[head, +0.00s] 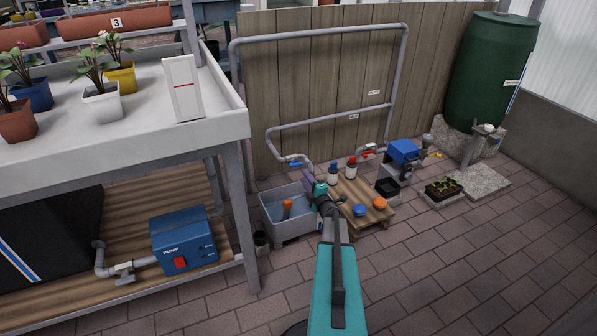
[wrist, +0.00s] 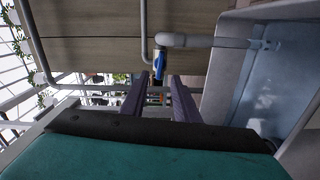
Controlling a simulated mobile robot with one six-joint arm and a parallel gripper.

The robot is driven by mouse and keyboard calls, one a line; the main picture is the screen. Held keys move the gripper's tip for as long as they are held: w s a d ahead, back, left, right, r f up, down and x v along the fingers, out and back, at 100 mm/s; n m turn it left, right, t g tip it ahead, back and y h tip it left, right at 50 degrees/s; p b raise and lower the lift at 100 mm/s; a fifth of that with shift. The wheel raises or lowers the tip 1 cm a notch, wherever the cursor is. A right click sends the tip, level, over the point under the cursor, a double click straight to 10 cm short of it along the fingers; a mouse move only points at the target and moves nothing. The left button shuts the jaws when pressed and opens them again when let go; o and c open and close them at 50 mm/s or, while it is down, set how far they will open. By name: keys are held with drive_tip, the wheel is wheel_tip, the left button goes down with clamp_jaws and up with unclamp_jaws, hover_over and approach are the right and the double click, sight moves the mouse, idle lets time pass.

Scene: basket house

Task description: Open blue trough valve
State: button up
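The blue valve handle (head: 295,164) sits on a grey pipe at the fence, above the back of the grey trough (head: 265,212). In the wrist view the blue handle (wrist: 160,67) hangs beside the pipe's elbow, just beyond and between my fingertips in the picture. My gripper (head: 306,180) is over the trough's right side, a little right of and below the handle in the head view. In the wrist view my gripper (wrist: 158,78) has its two purple fingers apart with nothing between them. I see no contact with the handle. The trough's wall (wrist: 212,75) is at the right.
A red valve (head: 368,154) is on the pipe further right. A wooden pallet (head: 360,205) with bottles and lids stands right of the trough. The potting bench (head: 235,125) is at the left, with a blue pump (head: 183,240) below. Paving (head: 440,270) in front is clear.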

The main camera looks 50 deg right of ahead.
sight(295, 164)
drive_tip(key=b+x, duration=0.2)
drive_tip(key=x, duration=0.5)
drive_tip(key=shift+w, duration=0.3)
drive_tip(key=shift+d, duration=0.1)
clamp_jaws()
